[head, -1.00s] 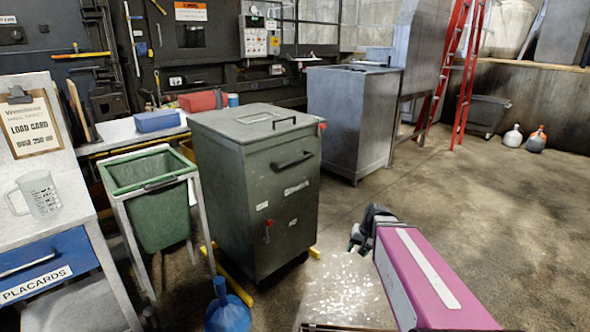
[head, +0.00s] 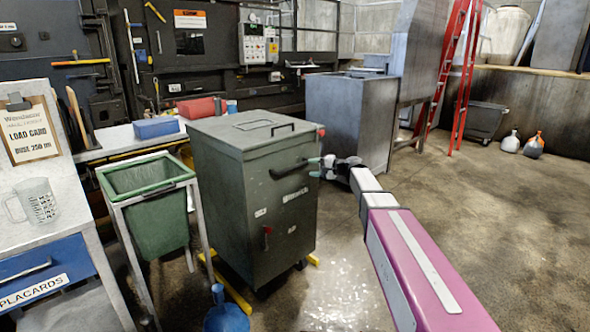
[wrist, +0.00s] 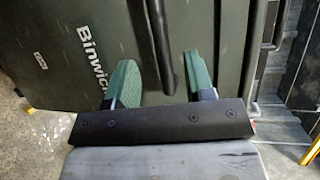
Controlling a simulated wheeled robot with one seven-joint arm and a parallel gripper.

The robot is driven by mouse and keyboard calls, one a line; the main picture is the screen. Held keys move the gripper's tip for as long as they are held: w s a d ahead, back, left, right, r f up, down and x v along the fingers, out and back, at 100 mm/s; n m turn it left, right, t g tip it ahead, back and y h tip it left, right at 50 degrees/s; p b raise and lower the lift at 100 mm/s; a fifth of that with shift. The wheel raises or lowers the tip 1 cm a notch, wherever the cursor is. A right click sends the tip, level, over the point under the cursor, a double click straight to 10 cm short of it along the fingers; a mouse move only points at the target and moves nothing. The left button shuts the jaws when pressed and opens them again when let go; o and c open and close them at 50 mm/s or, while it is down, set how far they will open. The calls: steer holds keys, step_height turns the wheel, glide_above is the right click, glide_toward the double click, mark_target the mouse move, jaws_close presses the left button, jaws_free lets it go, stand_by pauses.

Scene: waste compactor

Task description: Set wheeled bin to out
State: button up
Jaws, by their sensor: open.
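The wheeled bin (head: 235,205) is a dark green box with a flat lid and small wheels, upright on the floor beside yellow floor rails (head: 236,290). Its black bar handle (head: 288,171) is on the front face, near the top. My gripper (head: 314,167) is open at the right end of this handle. In the wrist view the bin face (wrist: 70,60) fills most of the picture. There the handle (wrist: 160,45) runs between the two green fingers of my gripper (wrist: 160,80), with a finger on each side. I cannot tell whether they touch it.
A green open tub (head: 145,178) in a metal frame stands left of the bin, and a blue jug (head: 226,315) is on the floor in front. A grey metal cabinet (head: 345,115) stands behind. The floor (head: 500,240) on the right is clear.

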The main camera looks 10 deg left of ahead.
mark_target(295, 168)
steer(key=x, duration=0.9)
steer(key=shift+a, duration=0.1)
steer(key=shift+s+f, duration=0.1)
jaws_close()
